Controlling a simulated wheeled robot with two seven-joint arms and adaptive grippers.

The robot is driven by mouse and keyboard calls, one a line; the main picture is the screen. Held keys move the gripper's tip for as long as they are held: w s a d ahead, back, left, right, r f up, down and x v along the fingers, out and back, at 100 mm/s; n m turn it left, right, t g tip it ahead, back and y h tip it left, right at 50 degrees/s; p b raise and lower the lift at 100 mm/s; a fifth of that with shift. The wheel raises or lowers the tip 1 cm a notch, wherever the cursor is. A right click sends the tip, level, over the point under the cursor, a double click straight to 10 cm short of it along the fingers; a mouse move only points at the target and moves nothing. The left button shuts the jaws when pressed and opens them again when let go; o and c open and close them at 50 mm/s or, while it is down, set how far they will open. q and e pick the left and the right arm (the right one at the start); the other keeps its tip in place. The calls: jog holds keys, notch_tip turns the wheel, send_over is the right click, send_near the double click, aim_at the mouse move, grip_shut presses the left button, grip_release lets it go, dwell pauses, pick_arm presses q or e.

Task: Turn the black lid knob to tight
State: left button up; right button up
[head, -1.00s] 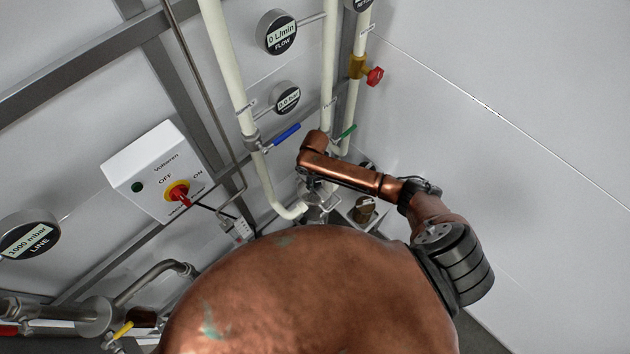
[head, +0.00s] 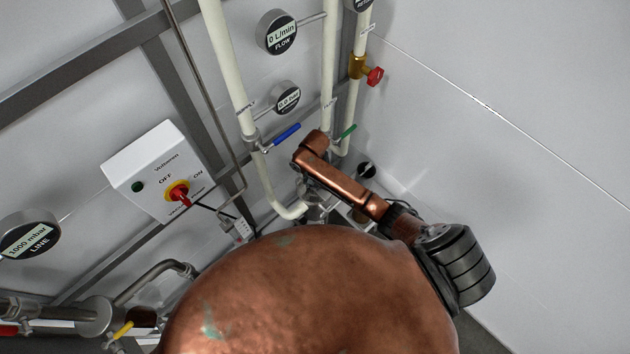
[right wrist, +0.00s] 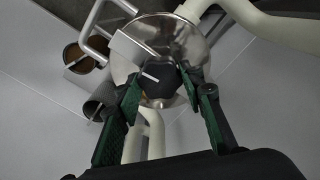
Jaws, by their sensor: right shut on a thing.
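The black lid knob (right wrist: 158,82) with a white pointer line sits in the middle of a shiny round steel lid (right wrist: 185,45) in the right wrist view. My right gripper (right wrist: 163,88) has its green-and-black fingers on both sides of the knob and is shut on it. No tight marking is legible. In the head view the knob is hidden behind my right arm and a large copper arm link. My left gripper is not in view.
Cream pipes (head: 228,75) with a blue valve handle (head: 286,134) and a green one (head: 348,131) stand beside my right arm. A white switch box (head: 155,170) is at left. Brown-faced cups (right wrist: 75,57) lie near the lid. The right wall is clear.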

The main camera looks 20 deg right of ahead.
jog(key=shift+m, duration=0.6)
jog(key=o, duration=1.2)
jog(key=shift+c, duration=0.2)
jog(key=shift+r, duration=0.15)
notch_tip(320, 180, up, 12)
